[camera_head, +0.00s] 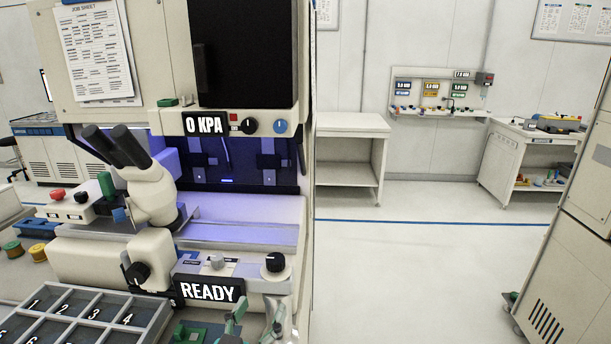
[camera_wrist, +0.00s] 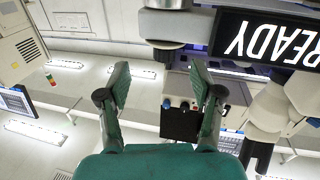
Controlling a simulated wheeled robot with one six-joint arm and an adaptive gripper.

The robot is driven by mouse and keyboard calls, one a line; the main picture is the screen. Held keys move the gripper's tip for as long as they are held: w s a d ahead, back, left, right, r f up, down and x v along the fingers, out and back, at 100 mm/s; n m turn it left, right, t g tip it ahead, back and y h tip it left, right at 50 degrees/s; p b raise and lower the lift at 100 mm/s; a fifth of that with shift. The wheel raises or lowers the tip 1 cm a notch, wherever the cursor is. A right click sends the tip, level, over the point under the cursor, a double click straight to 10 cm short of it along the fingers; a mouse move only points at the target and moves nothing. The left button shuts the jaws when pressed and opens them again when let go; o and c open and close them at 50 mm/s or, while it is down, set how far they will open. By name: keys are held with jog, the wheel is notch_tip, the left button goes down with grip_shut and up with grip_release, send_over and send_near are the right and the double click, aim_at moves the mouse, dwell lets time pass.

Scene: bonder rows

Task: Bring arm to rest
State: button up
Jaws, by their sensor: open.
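My gripper (camera_wrist: 160,82) is open, with its two green fingers apart and nothing between them in the wrist view. In the head view my gripper (camera_head: 255,318) shows only partly at the bottom edge, in front of the bonder's front panel. The bonder (camera_head: 165,262) stands close on the left, with a READY display (camera_head: 208,290) and a black knob (camera_head: 276,262) just above my gripper. In the wrist view the READY display (camera_wrist: 265,40) appears upside down at the upper right. Most of my arm is out of view.
A numbered compartment tray (camera_head: 150,312) lies at the lower left. A microscope (camera_head: 145,185) stands on the bonder. A shelf bench (camera_head: 350,150) and a side bench (camera_head: 525,150) stand at the back. A beige cabinet (camera_head: 575,250) is at the right. The floor (camera_head: 420,270) between is clear.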

jog(key=s+d+f+n+g+y, duration=0.1)
jog(key=d+f+n+y, duration=0.1)
jog(key=d+f, duration=0.4)
jog(key=s+d+f+n+y, duration=0.1)
jog(key=s+d+f+n, duration=0.15)
jog(key=f, duration=0.55)
jog(key=s+d+f+n+g+y, duration=0.1)
jog(key=s+d+f+n+y, duration=0.1)
jog(key=s+d+f, duration=0.7)
jog(key=s+d+r+m, duration=0.1)
jog(key=s+d, duration=0.2)
jog(key=s, duration=0.6)
jog(key=s+d+r+m, duration=0.1)
jog(key=s+d, duration=0.3)
jog(key=s, duration=0.4)
jog(key=s+d+r+m+h, duration=0.1)
jog(key=s+d+m, duration=0.1)
jog(key=s, duration=0.7)
jog(key=shift+s+d+r+m+g, duration=0.3)
jog(key=shift+d+r+m, duration=0.05)
jog(key=shift+d, duration=0.5)
